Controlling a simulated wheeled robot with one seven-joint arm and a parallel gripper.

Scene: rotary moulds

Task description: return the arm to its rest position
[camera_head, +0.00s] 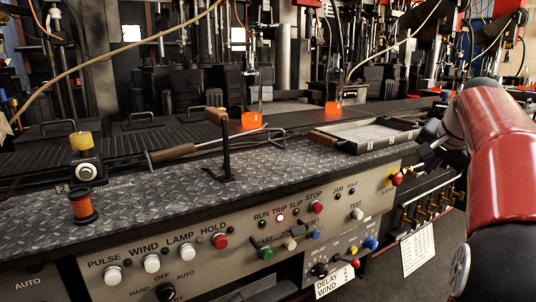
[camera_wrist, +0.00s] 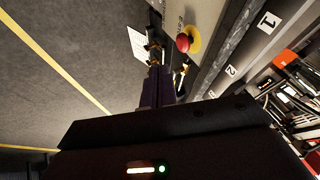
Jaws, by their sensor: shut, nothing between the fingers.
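My red and black arm reaches in from the right edge of the head view, bent over the right end of the control bench. My gripper (camera_wrist: 158,72) shows in the wrist view as narrow dark purple fingers, close together with nothing between them. A red button on a yellow base (camera_wrist: 187,40) is just right of the fingers in the wrist view. In the head view this button (camera_head: 396,179) sits at the right end of the panel, close to my wrist. I cannot tell whether the fingers touch anything.
The control panel (camera_head: 225,262) carries several knobs and lamps. On the bench stand an orange spool (camera_head: 82,207), a black lever (camera_head: 225,150) and a metal tray (camera_head: 368,134). Bottles with glowing orange bases (camera_head: 251,120) stand behind. Open floor (camera_wrist: 50,85) shows left.

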